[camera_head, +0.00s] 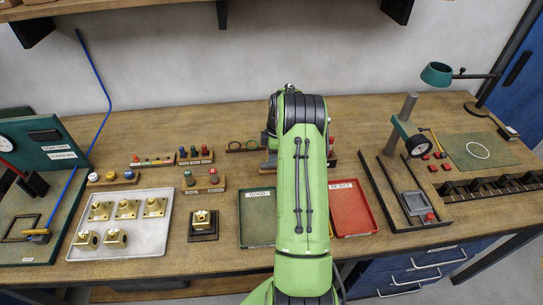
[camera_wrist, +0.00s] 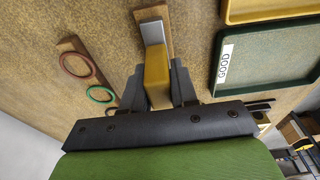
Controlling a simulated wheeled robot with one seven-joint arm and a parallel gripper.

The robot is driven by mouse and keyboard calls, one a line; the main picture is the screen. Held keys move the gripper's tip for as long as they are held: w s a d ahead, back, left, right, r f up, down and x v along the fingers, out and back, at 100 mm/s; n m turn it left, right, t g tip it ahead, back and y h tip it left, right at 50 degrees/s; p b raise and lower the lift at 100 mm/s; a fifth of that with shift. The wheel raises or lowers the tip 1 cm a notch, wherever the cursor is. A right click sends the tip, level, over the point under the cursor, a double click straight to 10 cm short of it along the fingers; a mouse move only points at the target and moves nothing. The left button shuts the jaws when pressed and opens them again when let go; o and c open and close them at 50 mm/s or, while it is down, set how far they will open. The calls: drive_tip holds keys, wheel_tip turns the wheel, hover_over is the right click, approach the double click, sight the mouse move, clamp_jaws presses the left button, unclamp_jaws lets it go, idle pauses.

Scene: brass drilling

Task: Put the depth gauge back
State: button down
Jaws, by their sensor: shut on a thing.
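In the wrist view my gripper (camera_wrist: 160,88) is shut on a yellow piece with a grey metal end, which I take to be the depth gauge (camera_wrist: 157,75). Its grey end points away from the jaws toward a wooden block (camera_wrist: 166,14) on the bench. I cannot tell whether the gauge touches this block or is above it. In the head view my green arm reaches toward the back of the bench and hides the gripper and gauge.
A wooden strip (camera_wrist: 72,44) with red and green rings lies left of the jaws in the wrist view. The green GOOD tray (camera_head: 257,222) and red REJECT tray (camera_head: 352,208) flank my arm. A grey tray (camera_head: 122,240) of brass parts is at left; a gauge stand (camera_head: 405,125) is at right.

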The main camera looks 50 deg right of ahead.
drive_tip(key=shift+f, duration=0.25)
idle(0.7)
drive_tip(key=shift+c, duration=2)
unclamp_jaws()
drive_tip(key=shift+r+p, duration=2)
drive_tip(key=shift+r, duration=1.6)
